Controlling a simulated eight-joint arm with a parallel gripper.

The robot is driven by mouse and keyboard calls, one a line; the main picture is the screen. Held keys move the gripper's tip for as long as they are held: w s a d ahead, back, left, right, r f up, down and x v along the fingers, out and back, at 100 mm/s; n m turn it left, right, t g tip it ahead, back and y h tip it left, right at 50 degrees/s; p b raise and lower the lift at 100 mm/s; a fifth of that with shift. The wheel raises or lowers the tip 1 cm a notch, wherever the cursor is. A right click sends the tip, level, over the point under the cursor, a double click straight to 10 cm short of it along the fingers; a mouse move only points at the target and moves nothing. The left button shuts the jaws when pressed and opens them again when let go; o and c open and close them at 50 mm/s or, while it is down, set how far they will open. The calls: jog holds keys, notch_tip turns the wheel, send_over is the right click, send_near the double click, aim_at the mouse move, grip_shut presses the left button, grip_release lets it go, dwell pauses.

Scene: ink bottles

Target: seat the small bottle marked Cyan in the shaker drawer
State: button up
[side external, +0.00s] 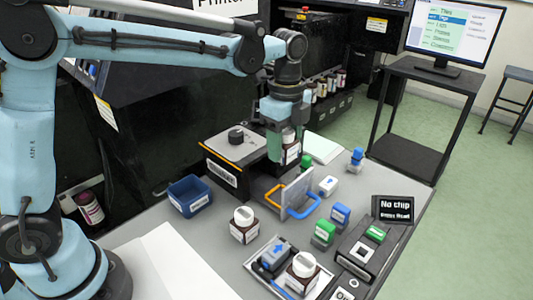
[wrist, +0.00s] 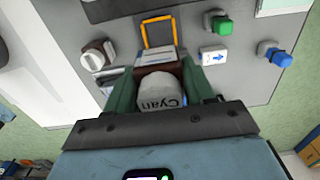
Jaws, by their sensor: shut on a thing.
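My gripper (side external: 287,138) is shut on a small dark bottle (side external: 292,153) with a white label, held above the bench beside the black unit. In the wrist view the gripper's green fingers (wrist: 162,82) stand either side of this bottle's white cap (wrist: 160,95), which reads Cyan. The black unit (side external: 237,148) has a knob on top, an orange edge and a front label too small to read; it may be the shaker. A grey upright plate (side external: 297,190) with blue and orange handles stands in front. I cannot tell whether the bottle touches anything below.
White-capped bottles stand on the bench (side external: 243,224) and in a tray (side external: 302,272). A blue bin (side external: 190,196) sits left.

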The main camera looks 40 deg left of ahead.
aim_at(283, 159)
jog(key=shift+f, duration=5.05)
jog(key=shift+f, duration=0.7)
jog(key=o, duration=1.5)
jog(key=shift+o, duration=0.2)
jog(key=shift+r, duration=0.15)
jog(key=shift+r, duration=3.35)
jog(key=shift+s+r, duration=0.1)
